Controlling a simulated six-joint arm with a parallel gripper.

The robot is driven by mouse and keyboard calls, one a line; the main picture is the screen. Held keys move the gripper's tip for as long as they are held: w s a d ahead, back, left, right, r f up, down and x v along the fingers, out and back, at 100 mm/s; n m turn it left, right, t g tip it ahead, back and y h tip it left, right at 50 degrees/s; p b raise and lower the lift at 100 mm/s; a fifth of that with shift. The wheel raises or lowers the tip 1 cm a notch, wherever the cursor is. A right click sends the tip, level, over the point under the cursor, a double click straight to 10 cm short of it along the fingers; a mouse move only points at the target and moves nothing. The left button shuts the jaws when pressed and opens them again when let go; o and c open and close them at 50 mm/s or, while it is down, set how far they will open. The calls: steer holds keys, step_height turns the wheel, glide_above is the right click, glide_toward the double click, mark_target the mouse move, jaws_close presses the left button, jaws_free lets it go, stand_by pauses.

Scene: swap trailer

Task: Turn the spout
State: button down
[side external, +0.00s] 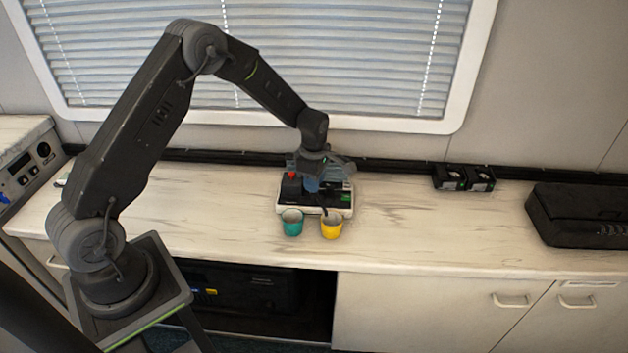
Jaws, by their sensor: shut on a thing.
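A small machine (287,211) with a white base and a dark top stands on the counter below my arm. It has a red part on its left and a green patch on its right. A dark spout (325,212) reaches forward from it and points down over the yellow cup (331,228). A teal cup (292,223) stands just left of the yellow one. Both cups are upright and open at the top. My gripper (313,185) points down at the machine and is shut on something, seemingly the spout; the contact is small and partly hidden.
The pale counter (420,230) is clear around the machine. A grey panel device (30,165) stands at the left. A window with blinds is behind.

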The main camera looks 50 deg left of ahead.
steer(key=shift+n, duration=1.1)
steer(key=c, duration=0.9)
jaws_free()
step_height(320, 180, up, 14)
steer(key=shift+f, duration=0.1)
